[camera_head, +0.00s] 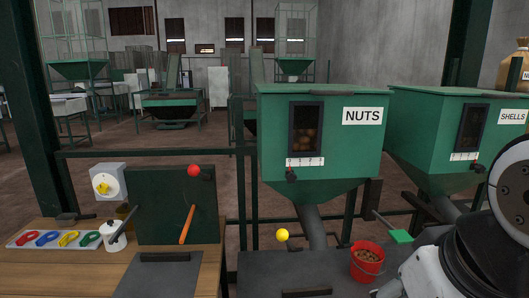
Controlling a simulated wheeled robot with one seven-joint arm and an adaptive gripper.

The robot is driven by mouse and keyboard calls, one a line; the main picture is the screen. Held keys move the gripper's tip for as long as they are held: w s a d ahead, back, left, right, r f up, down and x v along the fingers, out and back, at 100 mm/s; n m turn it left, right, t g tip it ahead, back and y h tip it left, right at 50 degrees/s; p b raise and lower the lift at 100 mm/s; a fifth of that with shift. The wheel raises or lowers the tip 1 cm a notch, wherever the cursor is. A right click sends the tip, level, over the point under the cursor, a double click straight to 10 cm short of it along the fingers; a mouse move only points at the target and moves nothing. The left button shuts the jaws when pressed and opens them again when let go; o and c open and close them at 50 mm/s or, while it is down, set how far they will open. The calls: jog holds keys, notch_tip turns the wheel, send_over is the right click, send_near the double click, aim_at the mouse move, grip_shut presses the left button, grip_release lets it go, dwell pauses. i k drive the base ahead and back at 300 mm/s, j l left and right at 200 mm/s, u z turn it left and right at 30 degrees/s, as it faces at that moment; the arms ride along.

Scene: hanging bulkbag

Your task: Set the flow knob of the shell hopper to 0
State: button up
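The shell hopper (425,125) is the green bin at the right, with a white SHELLS label (512,117). Its dark window stands above a pale numbered scale strip (464,157). A small dark flow knob (477,168) sits just under the right part of that strip; the numbers are too small to read. My arm is at the lower right, in front of the hopper's lower right part. I cannot make out my gripper's fingers in this view.
The green NUTS hopper (350,150) stands left of the shell hopper with its own knob (291,175). A red bucket of nuts (368,262) is below. A green-ended lever (401,237) sticks out near my arm. A wooden bench (110,275) is at left.

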aim_at(479, 168)
jog(key=z, duration=0.95)
